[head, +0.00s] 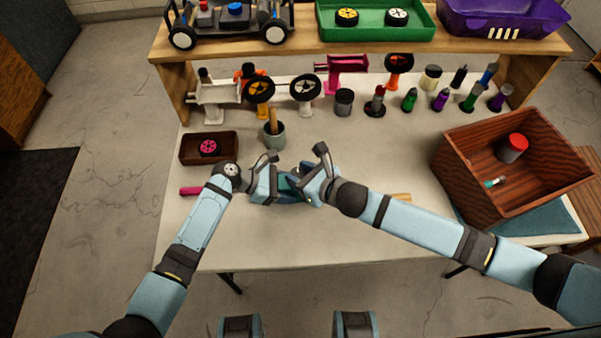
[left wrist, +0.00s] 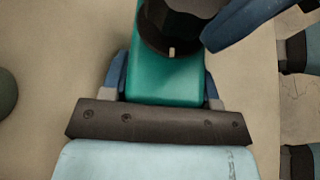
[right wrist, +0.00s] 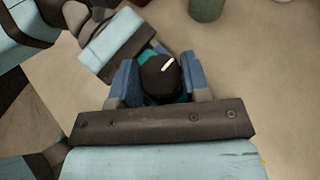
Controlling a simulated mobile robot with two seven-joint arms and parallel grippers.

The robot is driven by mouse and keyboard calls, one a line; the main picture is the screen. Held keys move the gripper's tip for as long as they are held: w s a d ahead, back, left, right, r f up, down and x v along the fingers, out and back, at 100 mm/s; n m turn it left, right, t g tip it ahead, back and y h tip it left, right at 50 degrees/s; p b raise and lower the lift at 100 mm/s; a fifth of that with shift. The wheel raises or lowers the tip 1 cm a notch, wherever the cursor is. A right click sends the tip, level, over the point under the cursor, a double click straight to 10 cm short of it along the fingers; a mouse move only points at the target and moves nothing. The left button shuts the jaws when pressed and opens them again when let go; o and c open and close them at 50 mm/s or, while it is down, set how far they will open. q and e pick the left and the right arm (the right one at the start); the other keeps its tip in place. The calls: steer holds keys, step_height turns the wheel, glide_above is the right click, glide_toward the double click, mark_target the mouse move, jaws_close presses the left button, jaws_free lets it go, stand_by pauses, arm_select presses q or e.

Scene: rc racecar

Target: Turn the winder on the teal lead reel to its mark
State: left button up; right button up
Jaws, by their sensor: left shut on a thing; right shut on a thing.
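The teal lead reel (left wrist: 170,78) is on the table between my two grippers, with a dark round winder (right wrist: 160,76) on it. My left gripper (left wrist: 165,88) is shut on the teal body, one finger on each side. My right gripper (right wrist: 160,82) is shut on the winder, with its blue fingers on either side of it. A pale line shows on the winder's top in the right wrist view, and a pale mark shows on its side in the left wrist view. In the head view my grippers largely hide the reel. The mark on the body cannot be made out.
A brown tray with a pink wheel (head: 208,147) and a grey-green cup (head: 274,134) stand behind my left gripper. Bottles and wheel stands line the back under a wooden shelf (head: 300,47). A wooden box (head: 470,185) stands at the right. The table front (head: 330,245) is clear.

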steer(key=shift+s+a+m+t+h, duration=0.15)
steer(key=shift+m+t+h, duration=0.45)
steer(key=shift+m+h, duration=0.35)
steer(key=m+t+h, duration=0.2)
steer(key=m+h, duration=0.1)
steer(key=shift+a+m+h, duration=0.1)
steer(key=shift+m+h, duration=0.15)
steer(key=m+h, duration=0.5)
steer(key=h, duration=0.1)
steer(key=shift+a, duration=0.1)
steer(key=shift+m+h, duration=0.4)
steer(key=o, duration=0.9)
steer(key=shift+o, duration=0.2)
steer(key=shift+t, duration=0.3)
